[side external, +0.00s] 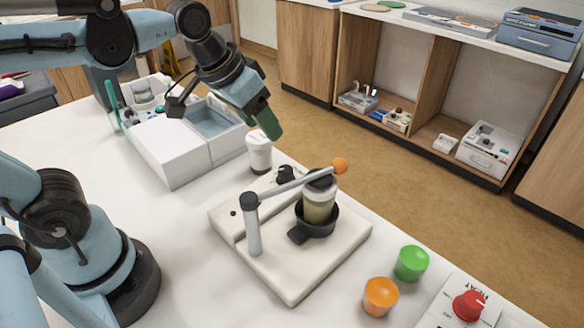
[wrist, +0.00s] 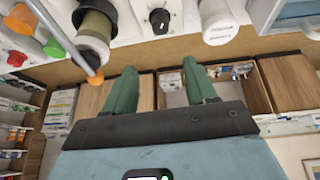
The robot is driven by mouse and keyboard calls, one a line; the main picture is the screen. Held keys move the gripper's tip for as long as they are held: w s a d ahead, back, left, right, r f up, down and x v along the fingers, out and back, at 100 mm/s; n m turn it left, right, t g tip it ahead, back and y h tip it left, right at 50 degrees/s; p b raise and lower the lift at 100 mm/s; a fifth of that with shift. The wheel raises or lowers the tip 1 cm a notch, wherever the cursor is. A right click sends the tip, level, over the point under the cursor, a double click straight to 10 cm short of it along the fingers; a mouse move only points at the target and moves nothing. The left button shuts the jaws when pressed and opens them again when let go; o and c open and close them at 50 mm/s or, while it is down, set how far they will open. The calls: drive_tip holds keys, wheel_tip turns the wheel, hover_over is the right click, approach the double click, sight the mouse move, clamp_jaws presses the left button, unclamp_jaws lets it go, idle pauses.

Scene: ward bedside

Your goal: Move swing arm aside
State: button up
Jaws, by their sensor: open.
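The swing arm (side external: 285,189) is a grey bar on an upright post (side external: 253,229), ending in an orange ball (side external: 340,165). It reaches across a white base, passing by the top of a jar (side external: 318,207) with olive contents in a black holder (side external: 316,222). In the wrist view the swing arm (wrist: 62,42) and its orange ball (wrist: 95,77) lie left of the fingers. My gripper (side external: 265,125) has green fingers and hangs above and behind the base, apart from the ball. In the wrist view it is open and empty (wrist: 160,88).
A white lidded cup (side external: 259,152) stands behind the base, near a black knob (side external: 286,174). Orange (side external: 380,296) and green (side external: 411,263) cups and a red knob (side external: 469,304) are at the front right. White bins (side external: 172,150) stand at the back left.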

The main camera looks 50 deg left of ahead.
sight(338, 159)
drive_tip(key=w+d+r+m+g+h, duration=0.1)
drive_tip(key=w+d+r+m+g, duration=0.1)
drive_tip(key=w+d+r+g, duration=0.55)
drive_tip(key=shift+t, duration=0.85)
drive_tip(key=d+f, duration=0.1)
drive_tip(key=f, duration=0.2)
drive_tip(key=s+d+f, duration=0.1)
drive_tip(key=d+f, duration=0.1)
drive_tip(key=f, duration=0.2)
drive_tip(key=d+f, duration=0.2)
drive_tip(key=f, duration=0.2)
drive_tip(key=shift+s+d+f, duration=0.15)
drive_tip(key=shift+s+f, duration=0.05)
drive_tip(key=shift+s, duration=0.05)
clamp_jaws()
